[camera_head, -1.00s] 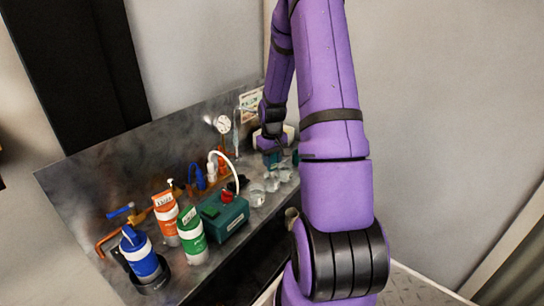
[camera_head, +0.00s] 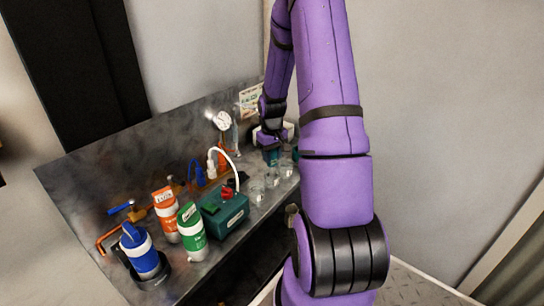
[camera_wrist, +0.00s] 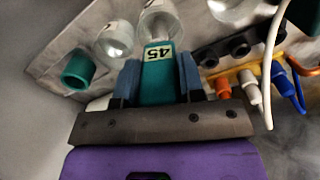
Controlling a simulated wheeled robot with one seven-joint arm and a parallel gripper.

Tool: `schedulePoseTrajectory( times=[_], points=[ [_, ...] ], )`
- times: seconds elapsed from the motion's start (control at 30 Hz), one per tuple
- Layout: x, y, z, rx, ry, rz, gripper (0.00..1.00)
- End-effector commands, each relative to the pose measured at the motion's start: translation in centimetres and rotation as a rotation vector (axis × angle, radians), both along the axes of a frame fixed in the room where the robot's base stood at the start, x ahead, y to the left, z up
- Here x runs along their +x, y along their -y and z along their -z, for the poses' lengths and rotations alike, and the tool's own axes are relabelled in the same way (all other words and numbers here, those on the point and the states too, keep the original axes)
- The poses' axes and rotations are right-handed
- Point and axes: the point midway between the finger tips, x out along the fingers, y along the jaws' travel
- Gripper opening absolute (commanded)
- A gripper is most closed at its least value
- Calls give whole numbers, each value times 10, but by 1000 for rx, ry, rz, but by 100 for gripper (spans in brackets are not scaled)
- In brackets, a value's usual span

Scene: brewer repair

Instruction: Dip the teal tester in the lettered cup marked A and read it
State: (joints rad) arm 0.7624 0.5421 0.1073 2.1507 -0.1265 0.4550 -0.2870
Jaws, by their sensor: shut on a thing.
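The teal tester (camera_wrist: 153,88) is between the two blue-grey fingers of my gripper (camera_wrist: 158,82) in the wrist view. Its pale panel bears dark marks that look like 45. In the head view my gripper (camera_head: 271,149) holds the tester (camera_head: 270,158) at the far right end of the bench, close to the clear cups. One clear cup (camera_wrist: 158,20) lies just beyond the tester's end in the wrist view, and another cup (camera_wrist: 114,42) is to its left. I cannot tell whether the tip is inside a cup. No letter on the cups is readable.
A teal cylinder (camera_wrist: 78,68) stands left of the cups. A third cup (camera_wrist: 232,9) is to the right. A green box (camera_head: 224,214) with a white hose, a gauge (camera_head: 222,121) and orange, green and blue containers (camera_head: 143,255) occupy the bench.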

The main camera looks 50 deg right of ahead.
Motion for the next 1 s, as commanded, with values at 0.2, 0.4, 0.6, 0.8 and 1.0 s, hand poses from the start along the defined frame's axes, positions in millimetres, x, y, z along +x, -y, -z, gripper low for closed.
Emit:
schedulePoseTrajectory(
  times=[0.2,0.4,0.6,0.8,1.0],
  points=[
    [0,0,-10,-1,2,0,0],
    [0,0,-18,-1,2,1,0],
    [0,0,-27,-1,2,1,0],
    [0,0,-35,-1,2,1,0],
    [0,0,-44,-1,1,0,0]
  ],
)
